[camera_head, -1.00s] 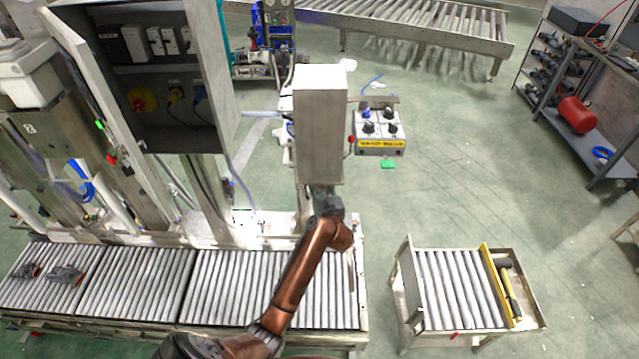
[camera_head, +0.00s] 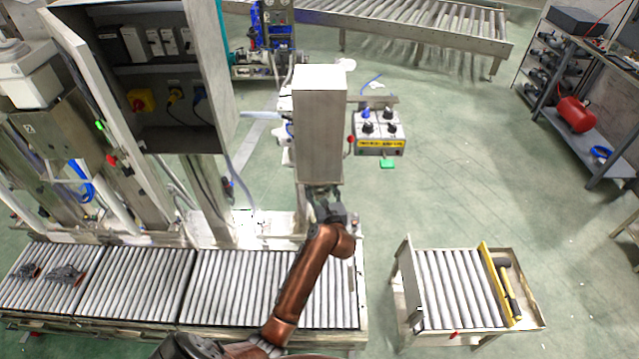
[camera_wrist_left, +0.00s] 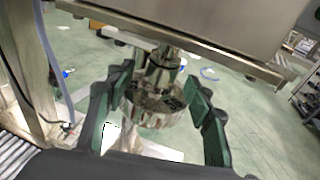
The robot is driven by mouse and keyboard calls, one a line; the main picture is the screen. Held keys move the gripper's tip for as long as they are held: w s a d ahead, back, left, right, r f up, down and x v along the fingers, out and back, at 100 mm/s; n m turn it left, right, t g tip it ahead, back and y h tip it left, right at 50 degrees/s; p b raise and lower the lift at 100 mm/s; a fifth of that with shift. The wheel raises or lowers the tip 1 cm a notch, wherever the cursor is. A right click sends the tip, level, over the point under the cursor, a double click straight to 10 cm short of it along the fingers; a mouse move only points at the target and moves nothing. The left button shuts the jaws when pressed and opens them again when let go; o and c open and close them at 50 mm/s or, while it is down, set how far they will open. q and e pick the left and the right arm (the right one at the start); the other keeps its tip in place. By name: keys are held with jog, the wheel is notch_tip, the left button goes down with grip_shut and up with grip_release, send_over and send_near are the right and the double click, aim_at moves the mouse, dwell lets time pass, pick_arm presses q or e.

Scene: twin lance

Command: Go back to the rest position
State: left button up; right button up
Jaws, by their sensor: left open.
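My left arm (camera_head: 303,285) comes in from the bottom and reaches up over the roller conveyor to the foot of the tall grey box. My left gripper (camera_head: 325,197) is at the lower end of that box, small and partly hidden in the head view. In the left wrist view my left gripper (camera_wrist_left: 158,105) is open, with its two dark green fingers spread. A round metal fitting (camera_wrist_left: 150,108) under the box stands between or just beyond the fingers. I cannot tell whether they touch it. My right gripper is not in view.
The grey box (camera_head: 318,130) rises directly above the gripper. A control box with knobs (camera_head: 380,148) is to its right. The roller conveyor (camera_head: 225,290) runs below, with dark parts (camera_head: 65,274) at its left. A roller cart (camera_head: 455,290) stands at right. Open floor lies between.

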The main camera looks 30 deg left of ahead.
pick_arm(q)
jog(key=v, duration=0.9)
